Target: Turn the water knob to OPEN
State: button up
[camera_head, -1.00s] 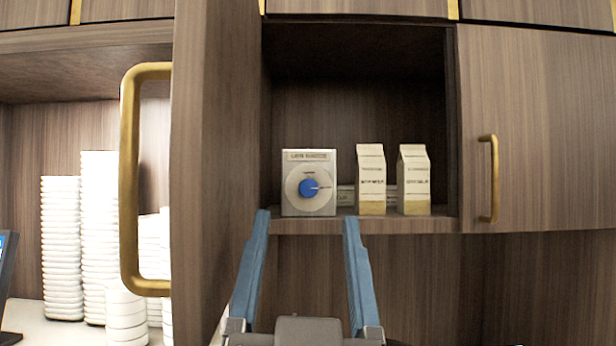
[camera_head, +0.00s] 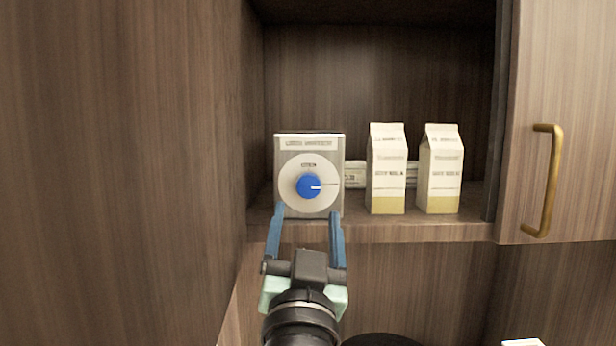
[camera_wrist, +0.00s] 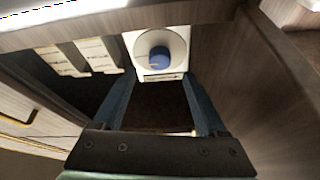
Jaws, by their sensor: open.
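The water knob (camera_head: 308,186) is a blue round knob on a pale dial, on the front of a grey-white box (camera_head: 280,150) standing on the cupboard shelf. A thin light pointer on the knob points right. A small label sits above the knob; I cannot read it clearly. My gripper (camera_head: 307,212) is open and empty, its two blue fingers apart, with the tips in front of and just below the knob. In the wrist view the knob (camera_wrist: 159,57) shows beyond the fingers, between them. I see no contact with it.
Two cartons (camera_head: 387,170) (camera_head: 440,170) stand on the shelf (camera_head: 400,229) to the right of the box, with small white labels behind. A cabinet door with a brass handle (camera_head: 546,180) is at the right. A wood panel (camera_head: 120,170) fills the left side.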

aim_at(308, 190)
jog(key=p+x, duration=0.2)
jog(key=x, duration=0.3)
jog(key=shift+w+r+p, duration=0.1)
jog(key=shift+r+p, duration=0.05)
jog(key=shift+p, duration=0.15)
jog(key=shift+w, duration=0.25)
jog(key=shift+s, duration=0.1)
grip_shut()
